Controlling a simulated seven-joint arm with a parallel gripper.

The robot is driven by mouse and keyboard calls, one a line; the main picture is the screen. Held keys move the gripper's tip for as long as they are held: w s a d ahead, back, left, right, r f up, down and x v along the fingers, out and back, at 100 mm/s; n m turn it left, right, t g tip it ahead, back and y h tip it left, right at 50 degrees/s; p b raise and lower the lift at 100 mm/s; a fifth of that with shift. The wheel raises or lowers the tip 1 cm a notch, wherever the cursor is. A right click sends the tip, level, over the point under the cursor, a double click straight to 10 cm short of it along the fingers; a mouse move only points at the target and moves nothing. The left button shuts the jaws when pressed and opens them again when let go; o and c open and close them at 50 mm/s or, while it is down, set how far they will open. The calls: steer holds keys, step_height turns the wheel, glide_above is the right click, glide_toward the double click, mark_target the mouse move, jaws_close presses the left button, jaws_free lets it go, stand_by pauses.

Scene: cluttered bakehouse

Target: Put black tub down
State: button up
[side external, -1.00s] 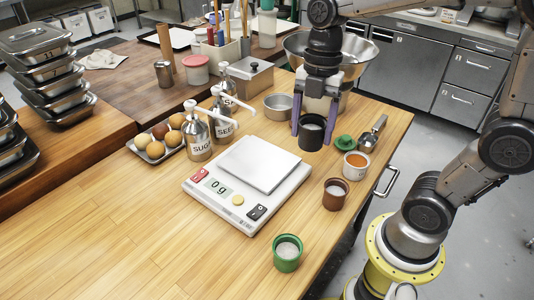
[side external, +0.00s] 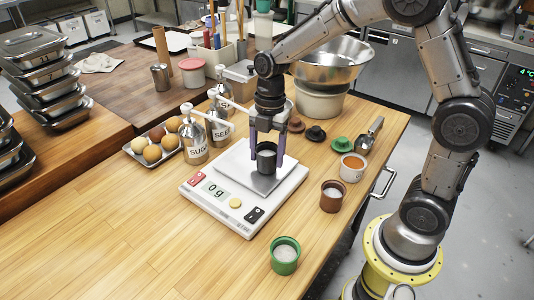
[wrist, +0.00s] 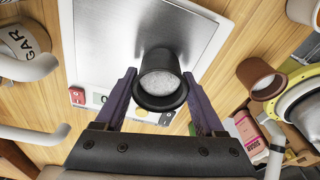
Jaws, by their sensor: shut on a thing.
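The black tub (side external: 266,160) is upright between the purple fingers of my gripper (side external: 266,150), over the steel plate of the white scale (side external: 238,223). In the wrist view the black tub (wrist: 160,98) shows pale granular contents, with a finger on each side. My gripper is shut on it. The tub is at or just above the plate; I cannot tell whether it touches. The scale display (side external: 214,190) reads 0 g.
Pump bottles (side external: 194,140) and a tray of round items (side external: 154,143) are left. The front left counter is clear.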

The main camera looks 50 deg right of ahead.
steer(key=shift+f, duration=0.3)
steer(key=o, duration=1.4)
steer(key=shift+r, duration=0.1)
step_height(320, 180, up, 11)
steer(key=d, duration=0.1)
steer(key=s+m+t, duration=0.2)
steer(key=s+m, duration=0.4)
steer(key=m, duration=0.1)
steer(key=s+r+m+t+h, duration=0.1)
steer(key=s+m+t, duration=0.1)
steer(key=s+m, duration=0.5)
steer(key=s+m+t, duration=0.2)
steer(key=s+m, duration=0.4)
steer(key=shift+s+d+r+m, duration=0.25)
steer(key=shift+s+r+m, duration=0.05)
steer(key=shift+r+m, duration=0.1)
stand_by(0.4)
